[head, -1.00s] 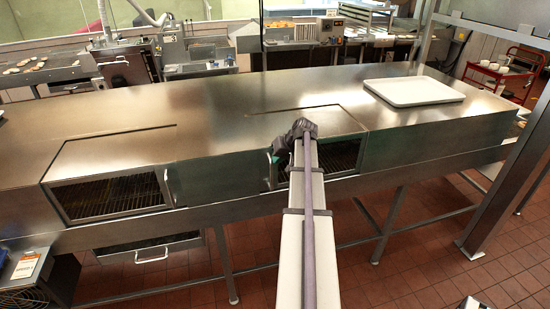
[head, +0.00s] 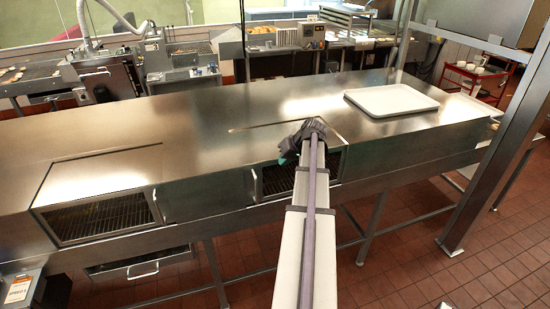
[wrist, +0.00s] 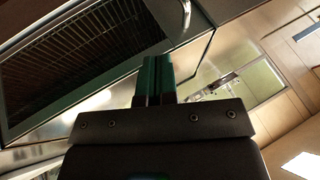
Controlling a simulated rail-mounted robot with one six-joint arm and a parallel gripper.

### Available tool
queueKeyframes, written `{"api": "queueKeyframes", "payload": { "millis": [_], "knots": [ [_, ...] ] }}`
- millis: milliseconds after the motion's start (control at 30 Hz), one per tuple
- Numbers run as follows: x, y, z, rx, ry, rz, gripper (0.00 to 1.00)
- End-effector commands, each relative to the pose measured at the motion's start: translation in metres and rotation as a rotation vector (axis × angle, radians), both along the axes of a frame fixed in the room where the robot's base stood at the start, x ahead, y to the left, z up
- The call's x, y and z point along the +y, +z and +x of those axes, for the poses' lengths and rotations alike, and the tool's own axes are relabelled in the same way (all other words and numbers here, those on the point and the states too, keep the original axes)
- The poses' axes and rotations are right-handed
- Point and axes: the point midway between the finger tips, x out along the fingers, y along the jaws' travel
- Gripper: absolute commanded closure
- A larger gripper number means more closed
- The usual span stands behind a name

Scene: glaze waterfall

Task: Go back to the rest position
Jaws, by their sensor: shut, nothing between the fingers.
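My gripper shows in the wrist view (wrist: 155,78) as two dark green fingers close together, with nothing between them. Behind the fingers are a barred opening (wrist: 75,45) and a metal handle. In the head view my arm reaches forward to the steel machine (head: 200,150), and its end is in front of the right-hand opening (head: 275,178). My arm's end mostly hides the fingers there.
A white tray (head: 392,100) lies on the right of the steel top. A left-hand barred opening (head: 105,217) and a lower drawer (head: 140,265) are in the machine's front. A steel post (head: 500,150) stands at the right. Tiled floor is open between them.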

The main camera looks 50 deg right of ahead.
Motion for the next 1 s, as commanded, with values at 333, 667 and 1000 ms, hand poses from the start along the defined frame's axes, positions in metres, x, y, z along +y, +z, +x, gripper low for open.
{"api": "queueKeyframes", "payload": {
  "millis": [333, 667, 1000],
  "knots": [
    [-0.002, 0.007, -0.006, 0.001, 0.000, -0.001, 1.00],
    [0.141, -0.039, -0.017, 0.339, -0.072, 0.051, 1.00],
    [0.434, -0.101, -0.009, 0.564, 0.368, -0.232, 1.00]
  ]
}}
